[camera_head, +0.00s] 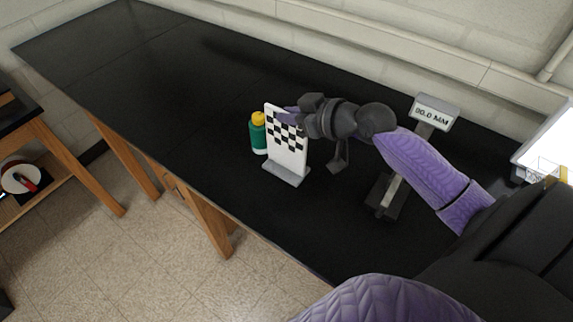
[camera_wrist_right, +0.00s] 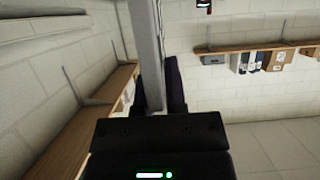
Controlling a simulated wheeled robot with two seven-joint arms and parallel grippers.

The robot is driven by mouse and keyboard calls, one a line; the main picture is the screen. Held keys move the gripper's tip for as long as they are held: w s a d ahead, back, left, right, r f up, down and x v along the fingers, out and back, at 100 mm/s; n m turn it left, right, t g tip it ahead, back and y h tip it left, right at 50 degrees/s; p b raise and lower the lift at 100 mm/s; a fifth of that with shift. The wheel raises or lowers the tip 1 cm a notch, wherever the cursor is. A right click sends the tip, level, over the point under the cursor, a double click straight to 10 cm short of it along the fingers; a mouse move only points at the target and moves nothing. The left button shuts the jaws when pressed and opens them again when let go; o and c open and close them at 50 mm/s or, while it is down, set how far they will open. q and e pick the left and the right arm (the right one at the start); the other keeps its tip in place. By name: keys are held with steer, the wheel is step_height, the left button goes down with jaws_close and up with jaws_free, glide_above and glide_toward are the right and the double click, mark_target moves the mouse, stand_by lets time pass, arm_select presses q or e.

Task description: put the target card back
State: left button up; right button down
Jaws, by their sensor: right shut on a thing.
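The target card (camera_head: 289,158) is a white upright plate with a black checkerboard and a grey foot (camera_head: 285,174), seen over the black bench in the head view. I cannot tell whether the foot touches the bench top. My right gripper (camera_head: 288,116) is shut on the card near its upper part, coming from the right. In the right wrist view the card shows edge-on as a grey vertical strip (camera_wrist_right: 147,50) running between the fingers of the gripper (camera_wrist_right: 157,95). My left gripper is not in view.
A green bottle with a yellow cap (camera_head: 258,133) stands just behind and left of the card. A readout sign (camera_head: 434,112) and a dark rail piece (camera_head: 384,196) are to the right. A bright panel (camera_head: 548,140) is at far right. The bench's left part (camera_head: 130,70) is clear.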

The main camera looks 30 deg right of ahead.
steer(key=b, duration=0.3)
glide_above(290, 170)
step_height(290, 170, down, 9)
steer(key=shift+w+f, duration=0.1)
steer(key=shift+w, duration=0.05)
steer(key=shift+d+f, duration=0.1)
steer(key=shift+f, duration=0.2)
steer(key=shift+r, duration=0.15)
steer(key=c, duration=1.1)
jaws_free()
steer(key=shift+f, duration=0.2)
steer(key=o, duration=0.4)
steer(key=shift+r, duration=0.1)
